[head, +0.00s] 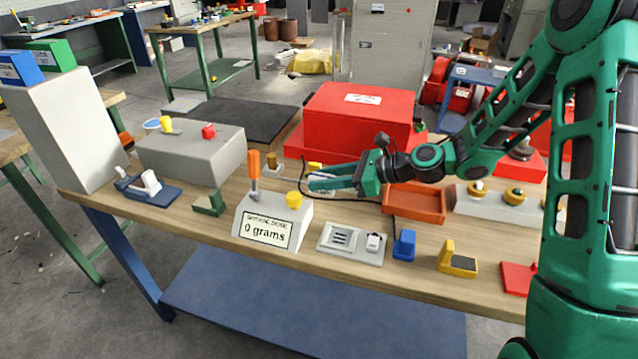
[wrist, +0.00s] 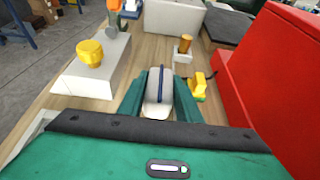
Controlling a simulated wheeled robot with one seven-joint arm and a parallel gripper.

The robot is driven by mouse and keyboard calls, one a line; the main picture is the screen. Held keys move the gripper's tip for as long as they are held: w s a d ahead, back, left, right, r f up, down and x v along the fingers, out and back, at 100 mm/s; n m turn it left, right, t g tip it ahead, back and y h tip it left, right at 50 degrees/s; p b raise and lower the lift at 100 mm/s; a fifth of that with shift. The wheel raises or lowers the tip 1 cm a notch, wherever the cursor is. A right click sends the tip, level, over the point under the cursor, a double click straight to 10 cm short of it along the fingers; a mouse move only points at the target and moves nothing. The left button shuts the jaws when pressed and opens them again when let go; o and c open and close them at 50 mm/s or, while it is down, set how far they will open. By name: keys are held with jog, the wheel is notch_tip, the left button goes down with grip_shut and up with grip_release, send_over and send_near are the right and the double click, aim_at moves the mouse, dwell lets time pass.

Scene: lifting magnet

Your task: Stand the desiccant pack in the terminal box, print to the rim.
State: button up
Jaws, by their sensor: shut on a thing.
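My gripper (head: 322,184) is stretched out over the middle of the bench, in front of the big red box. It is shut on a white pack, taken as the desiccant pack (wrist: 158,90), which shows between the two green fingers in the wrist view.
A big red box (head: 357,125) stands behind the gripper. A dose stand reading 0 grams (head: 268,231), with an orange handle and yellow knob, stands in front to the left. A slotted grey plate (head: 342,251), blue block (head: 404,246) and yellow block (head: 457,263) line the front edge.

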jog(key=shift+f, duration=0.65)
jog(key=o, duration=0.8)
jog(key=shift+f, duration=0.1)
